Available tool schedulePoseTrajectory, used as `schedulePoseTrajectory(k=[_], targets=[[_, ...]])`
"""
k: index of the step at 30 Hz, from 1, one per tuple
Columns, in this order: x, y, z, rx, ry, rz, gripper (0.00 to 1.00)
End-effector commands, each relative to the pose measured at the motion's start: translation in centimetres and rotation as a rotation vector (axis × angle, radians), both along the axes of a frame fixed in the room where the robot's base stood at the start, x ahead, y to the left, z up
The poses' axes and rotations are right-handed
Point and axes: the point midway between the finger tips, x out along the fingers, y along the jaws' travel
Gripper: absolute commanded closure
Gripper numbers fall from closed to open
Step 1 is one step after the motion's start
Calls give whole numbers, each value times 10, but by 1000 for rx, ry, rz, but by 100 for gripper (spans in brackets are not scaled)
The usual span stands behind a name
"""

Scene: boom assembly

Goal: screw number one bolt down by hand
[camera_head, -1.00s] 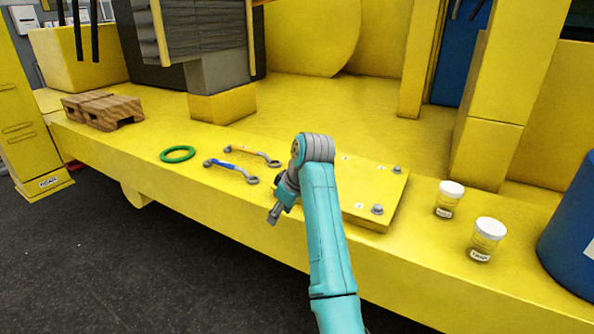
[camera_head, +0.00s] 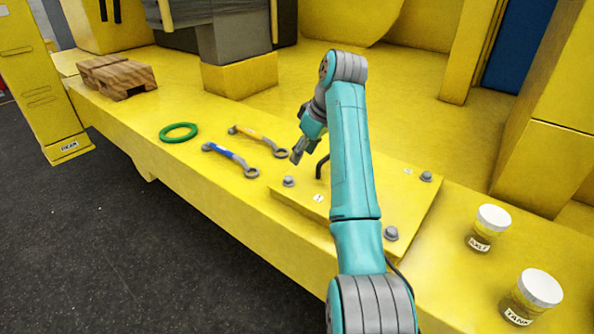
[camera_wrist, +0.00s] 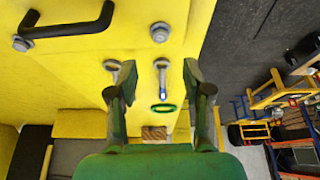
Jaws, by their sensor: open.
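A yellow plate (camera_head: 350,222) lies on the yellow deck. Grey hex bolts stand on it: a front left bolt (camera_head: 288,181), a front right bolt (camera_head: 391,233) and a far right bolt (camera_head: 426,176). Their small white number labels are too small to read surely. My gripper (camera_head: 297,155) is open and empty, above the plate's left end, apart from the front left bolt. The wrist view shows its two spread fingers (camera_wrist: 158,85) with nothing between them, one bolt (camera_wrist: 160,32) at the top middle and another bolt (camera_wrist: 22,43) at the left. My arm hides part of the plate.
A black handle (camera_head: 320,167) rises from the plate. A blue-marked wrench (camera_head: 228,158), a yellow-marked wrench (camera_head: 258,139) and a green ring (camera_head: 179,132) lie left of it. Two white-lidded jars (camera_head: 488,228) (camera_head: 533,296) stand right. A wooden block (camera_head: 118,77) lies far left.

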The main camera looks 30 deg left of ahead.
Motion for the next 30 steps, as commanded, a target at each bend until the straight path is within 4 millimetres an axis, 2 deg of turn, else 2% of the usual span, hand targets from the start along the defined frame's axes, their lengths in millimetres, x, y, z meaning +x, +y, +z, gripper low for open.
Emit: schedulePoseTrajectory(k=[9, 15, 21, 30], targets=[[1, 20, -51, -3, 3, 1, 50], [2, 31, -77, -1, 2, 1, 50], [3, 36, -89, 0, 0, -1, 50], [3, 37, -91, 0, 0, 0, 50]])
